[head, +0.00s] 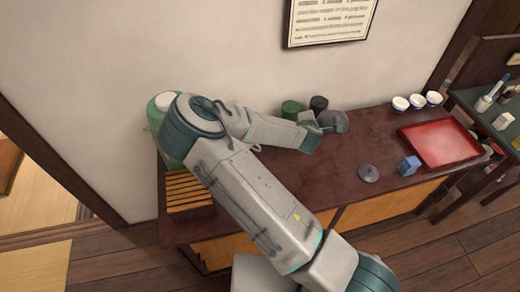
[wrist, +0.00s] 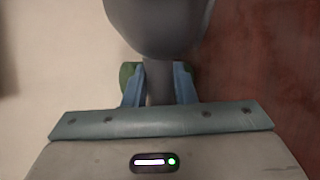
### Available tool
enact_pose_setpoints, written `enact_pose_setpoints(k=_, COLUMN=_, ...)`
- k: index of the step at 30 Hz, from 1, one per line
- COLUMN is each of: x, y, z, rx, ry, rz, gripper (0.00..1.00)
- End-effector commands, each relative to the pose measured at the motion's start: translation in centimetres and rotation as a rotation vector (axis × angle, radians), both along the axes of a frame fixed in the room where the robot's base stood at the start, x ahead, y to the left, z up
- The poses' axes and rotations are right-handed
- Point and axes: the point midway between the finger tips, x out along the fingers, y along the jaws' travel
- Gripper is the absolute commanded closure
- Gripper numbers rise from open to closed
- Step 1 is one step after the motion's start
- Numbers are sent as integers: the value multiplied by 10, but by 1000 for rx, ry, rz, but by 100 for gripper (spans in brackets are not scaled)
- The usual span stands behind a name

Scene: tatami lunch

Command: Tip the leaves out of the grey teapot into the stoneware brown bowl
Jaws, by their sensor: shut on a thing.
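The grey teapot (head: 335,121) is at the end of my arm near the back of the dark red-brown counter, close to the wall. Its rounded grey body fills the top of the wrist view (wrist: 158,25). My gripper (head: 319,125) is shut on the teapot's handle, which shows between the two blue fingers in the wrist view (wrist: 158,82). I cannot tell how far the teapot is tilted or whether leaves are inside. A round grey lid (head: 369,173) lies apart on the counter. I do not make out the stoneware brown bowl; my arm hides part of the counter.
A green canister (head: 290,109) and a dark one (head: 318,103) stand by the wall behind my gripper. A red tray (head: 440,145), white cups (head: 400,103) and a blue block (head: 409,166) are to the right. A slatted wooden piece (head: 190,190) is at left.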

Motion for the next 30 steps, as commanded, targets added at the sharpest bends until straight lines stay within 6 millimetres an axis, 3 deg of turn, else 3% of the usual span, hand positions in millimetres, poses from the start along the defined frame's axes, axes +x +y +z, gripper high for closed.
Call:
enact_pose_setpoints(k=6, x=16, y=4, z=-19, rx=-3, ry=-3, rz=-293, gripper=100)
enact_pose_setpoints(k=14, x=14, y=19, z=-35, rx=2, ry=-1, rz=-618, gripper=100)
enact_pose_setpoints(k=23, x=-8, y=53, z=-46, rx=4, ry=1, rz=-997, gripper=100)
enact_pose_setpoints(k=30, x=-43, y=99, z=-45, rx=5, ry=4, rz=-1330, gripper=100)
